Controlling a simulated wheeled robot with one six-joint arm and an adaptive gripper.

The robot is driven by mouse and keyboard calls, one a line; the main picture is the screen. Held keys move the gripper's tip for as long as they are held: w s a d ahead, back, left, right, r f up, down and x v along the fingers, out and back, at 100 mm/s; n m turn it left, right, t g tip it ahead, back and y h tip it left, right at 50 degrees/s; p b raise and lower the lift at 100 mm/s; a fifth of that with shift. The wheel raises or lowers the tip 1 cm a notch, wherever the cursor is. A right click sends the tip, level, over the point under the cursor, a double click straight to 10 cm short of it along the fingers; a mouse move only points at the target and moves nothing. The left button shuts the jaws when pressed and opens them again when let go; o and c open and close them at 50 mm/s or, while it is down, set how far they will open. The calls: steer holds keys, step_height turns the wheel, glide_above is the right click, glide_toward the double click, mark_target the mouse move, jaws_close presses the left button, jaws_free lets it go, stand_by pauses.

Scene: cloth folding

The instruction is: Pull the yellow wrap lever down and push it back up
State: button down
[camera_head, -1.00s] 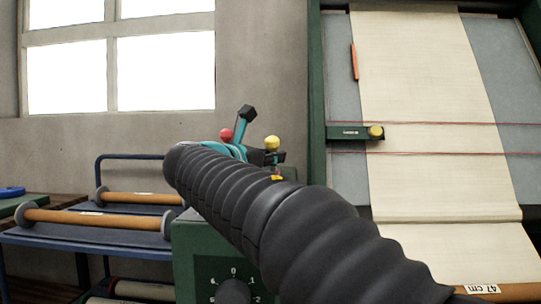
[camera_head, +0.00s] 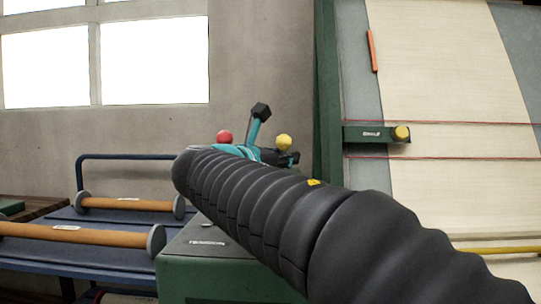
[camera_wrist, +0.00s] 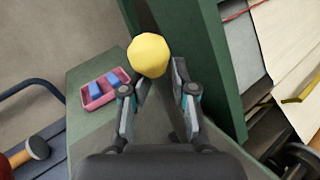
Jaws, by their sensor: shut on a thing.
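The yellow wrap lever ends in a round yellow knob (camera_wrist: 149,55), at the top centre of the wrist view. The same knob (camera_head: 284,141) shows just past the end of my arm in the head view. My gripper (camera_wrist: 160,78) has its two fingers on either side of the lever just below the knob, and is shut on it. A dark bar, apparently the lever's shaft, runs between the fingers. In the head view my black ribbed arm covers most of my gripper and the lever's lower part.
A red knob (camera_head: 224,137) stands left of the yellow one. A green cabinet (camera_head: 215,270) lies below my arm. A pink tray (camera_wrist: 97,92) with blue blocks sits left of the lever. A green-framed machine with cream cloth (camera_head: 450,70) is at right, a blue roller rack (camera_head: 90,258) at left.

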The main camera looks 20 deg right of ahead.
steer(key=shift+r, duration=0.4)
steer(key=c, duration=1.1)
jaws_free()
steer(key=shift+c, duration=0.2)
steer(key=shift+f, duration=0.25)
steer(key=v, duration=1.2)
steer(key=shift+s, duration=0.1)
